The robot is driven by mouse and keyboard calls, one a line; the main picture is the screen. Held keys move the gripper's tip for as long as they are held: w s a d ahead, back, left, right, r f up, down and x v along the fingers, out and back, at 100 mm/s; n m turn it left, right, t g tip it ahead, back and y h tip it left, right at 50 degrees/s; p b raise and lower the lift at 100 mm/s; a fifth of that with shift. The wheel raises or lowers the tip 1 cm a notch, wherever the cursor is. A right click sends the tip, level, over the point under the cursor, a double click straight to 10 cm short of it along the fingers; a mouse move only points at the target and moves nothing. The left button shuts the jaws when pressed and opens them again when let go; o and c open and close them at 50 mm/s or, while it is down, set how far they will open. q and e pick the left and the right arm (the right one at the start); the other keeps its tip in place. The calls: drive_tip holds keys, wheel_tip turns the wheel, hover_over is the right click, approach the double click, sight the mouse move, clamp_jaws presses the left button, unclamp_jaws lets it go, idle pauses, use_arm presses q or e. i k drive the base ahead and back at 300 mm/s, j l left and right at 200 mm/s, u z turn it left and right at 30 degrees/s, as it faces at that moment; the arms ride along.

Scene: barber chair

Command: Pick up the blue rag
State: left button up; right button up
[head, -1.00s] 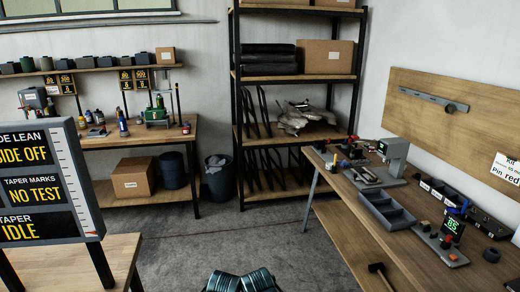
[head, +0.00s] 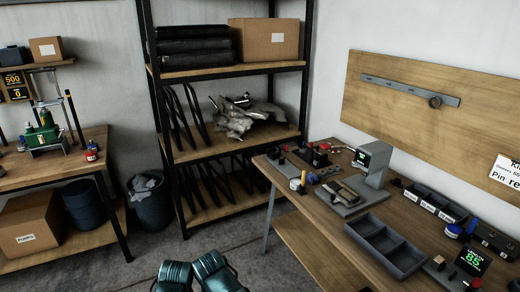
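I cannot make out a clearly blue rag in the head view. A crumpled grey heap (head: 245,117), perhaps cloth, lies on the middle shelf of the rack. A dark bin (head: 155,211) on the floor holds pale grey-blue crumpled material (head: 146,184), which may be cloth. Two teal ribbed parts of my own arms show at the bottom edge. No gripper fingers are visible.
A black-framed rack (head: 225,159) stands at the back. The right workbench (head: 325,210) carries a grey compartment tray (head: 385,245), a grey device (head: 372,165) and small tools. A left bench (head: 60,172) has a cardboard box (head: 30,222) below. Some floor shows between.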

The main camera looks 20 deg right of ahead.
sight(312, 179)
drive_tip(key=i+j+z, duration=0.1)
drive_tip(key=i+z, duration=0.3)
drive_tip(key=i+j+z, duration=0.15)
drive_tip(key=i+z, duration=0.2)
drive_tip(key=i+j+z, duration=0.25)
drive_tip(key=z, duration=0.15)
drive_tip(key=i+j+z, duration=0.45)
drive_tip(key=j+z, duration=0.3)
drive_tip(key=i+j+z, duration=0.15)
drive_tip(key=j+z, duration=0.2)
drive_tip(key=j, duration=0.2)
drive_tip(key=j+z, duration=0.4)
drive_tip(key=j, duration=0.15)
drive_tip(key=j+z, duration=0.35)
drive_tip(key=j, duration=0.2)
drive_tip(key=i+j+z, duration=0.1)
drive_tip(key=j, duration=0.25)
drive_tip(key=i+j+z, duration=0.1)
drive_tip(key=i+j, duration=0.25)
drive_tip(key=i, duration=0.05)
